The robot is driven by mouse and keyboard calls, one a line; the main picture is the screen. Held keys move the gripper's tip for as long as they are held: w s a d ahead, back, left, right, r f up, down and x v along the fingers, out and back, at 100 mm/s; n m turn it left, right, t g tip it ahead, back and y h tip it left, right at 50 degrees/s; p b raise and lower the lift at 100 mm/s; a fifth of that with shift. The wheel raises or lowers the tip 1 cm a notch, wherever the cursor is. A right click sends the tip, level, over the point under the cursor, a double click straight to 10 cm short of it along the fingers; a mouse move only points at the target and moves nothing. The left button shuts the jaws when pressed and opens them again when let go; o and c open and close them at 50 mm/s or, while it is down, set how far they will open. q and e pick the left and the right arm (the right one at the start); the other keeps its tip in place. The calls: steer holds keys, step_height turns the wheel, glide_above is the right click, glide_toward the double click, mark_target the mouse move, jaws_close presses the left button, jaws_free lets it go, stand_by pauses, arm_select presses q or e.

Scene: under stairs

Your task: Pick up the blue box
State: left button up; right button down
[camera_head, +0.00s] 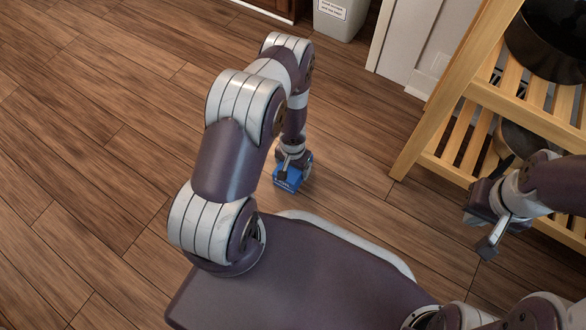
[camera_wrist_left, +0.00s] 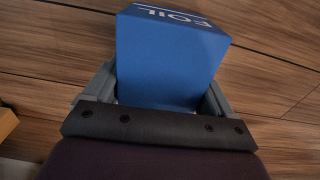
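The blue box (camera_head: 287,179) is low over the wood floor in the head view, beneath my left gripper (camera_head: 290,167). In the left wrist view the blue box (camera_wrist_left: 165,65) fills the gap between the two grey fingers of my left gripper (camera_wrist_left: 160,95). White letters reading FOIL show on its far face. The fingers appear shut against its sides. I cannot tell whether its underside touches the floor. My right gripper (camera_head: 488,246) hangs at the right of the head view, apart from the box; its finger gap is not clear.
A wooden slatted rack (camera_head: 440,130) stands at the right, with a dark pot (camera_head: 550,40) on its upper shelf and another pan lower down. A grey bin (camera_head: 340,18) is at the back. The floor left of my arm is clear.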

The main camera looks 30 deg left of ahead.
arm_select(q)
steer(key=shift+c, duration=0.6)
step_height(320, 180, up, 5)
steer(key=p, duration=0.4)
steer(key=shift+f, duration=0.15)
steer(key=s+d+r+p, duration=0.1)
steer(key=d+r+p, duration=0.5)
steer(key=d, duration=0.5)
steer(key=shift+d+r, duration=0.15)
steer(key=shift+d, duration=0.15)
steer(key=o, duration=0.3)
steer(key=c, duration=0.5)
steer(key=shift+c, duration=0.2)
